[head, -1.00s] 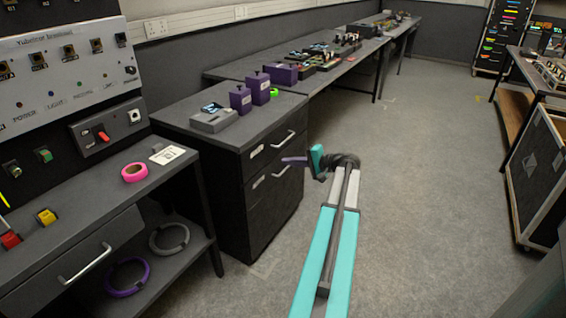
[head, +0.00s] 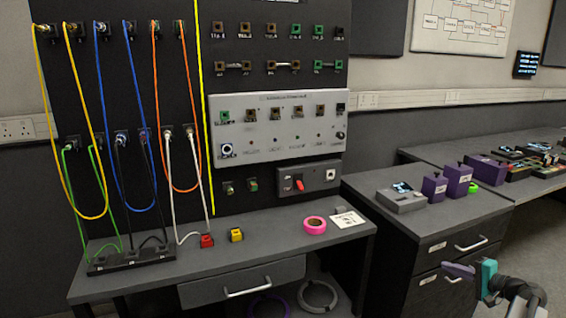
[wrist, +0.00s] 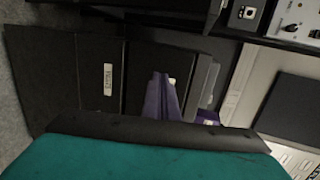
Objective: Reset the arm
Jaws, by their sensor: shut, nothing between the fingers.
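My gripper (head: 458,270) shows at the lower right of the head view, in front of the drawer cabinet (head: 400,235). Its purple fingers are together with nothing between them, and they point left. The teal and black wrist is behind them. In the wrist view the purple fingers (wrist: 160,98) stick up past the teal and black housing, with the dark cabinet front (wrist: 100,75) beyond, turned sideways. The rest of my arm is mostly below the head view's edge.
A bench (head: 200,268) holds pink tape (head: 314,225), a red block (head: 207,241) and a yellow block (head: 236,235). Coloured cables hang from the black panel (head: 275,90) above. Purple boxes (head: 457,181) and a grey device (head: 400,199) stand on the cabinet. Floor (head: 545,240) shows at right.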

